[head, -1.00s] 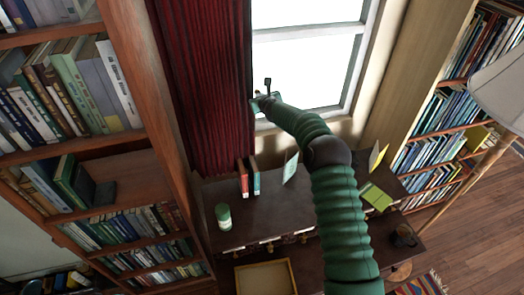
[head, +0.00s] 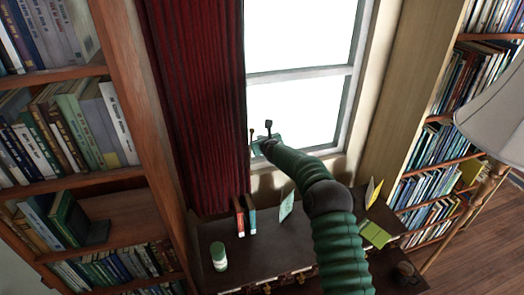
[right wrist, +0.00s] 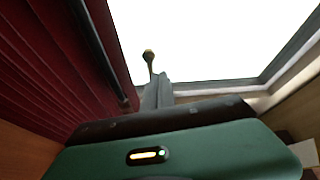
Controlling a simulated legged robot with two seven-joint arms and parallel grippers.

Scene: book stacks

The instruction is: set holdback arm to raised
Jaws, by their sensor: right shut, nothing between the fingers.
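The holdback arm appears to be the small brass-knobbed stem (head: 252,134) at the right edge of the red curtain (head: 200,110), against the window. In the right wrist view the knobbed stem (right wrist: 148,60) stands up just beyond my fingertips. My right gripper (head: 254,150) is shut and empty beside the curtain edge, close to the stem's lower part. In the right wrist view its fingers (right wrist: 158,92) overlap the stem's base, so I cannot tell whether they touch. The stem's mount is hidden. My left gripper is out of view.
A dark desk (head: 245,262) below holds a green-and-white jar (head: 219,256), upright books (head: 245,217) and a yellow-green book (head: 374,234). Bookcases stand on both sides, with a lamp (head: 495,112) at the right. A dark rod (right wrist: 100,50) runs along the curtain in the wrist view.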

